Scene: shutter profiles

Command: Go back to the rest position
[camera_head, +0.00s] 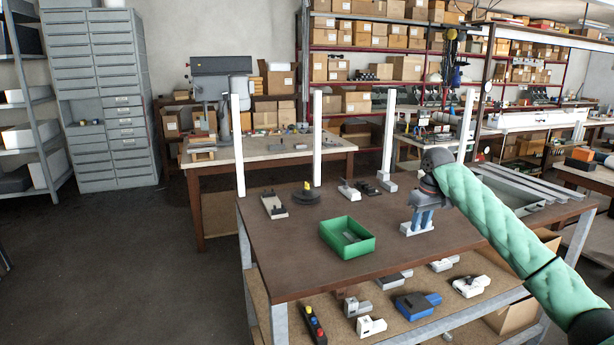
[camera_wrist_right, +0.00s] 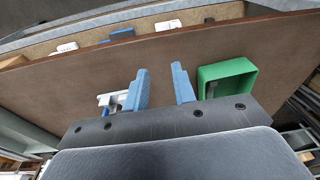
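My right gripper (camera_head: 421,218) is above the right part of the brown table (camera_head: 300,262), its blue fingers pointing down. In the right wrist view the gripper (camera_wrist_right: 160,76) is open, with bare table showing between its fingers. A white-and-grey part (camera_head: 417,229) is on the table close by the fingers; in the right wrist view it (camera_wrist_right: 104,100) is beside and partly behind the left finger, not between the two. I cannot tell if they touch. My left gripper is not in view.
A green bin (camera_head: 348,248) stands left of the gripper on the table. Several small parts and white posts (camera_head: 317,140) are along the back edge. Metal profiles (camera_head: 520,185) lie at the right. A lower shelf (camera_head: 395,325) holds more parts. The table's front left is clear.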

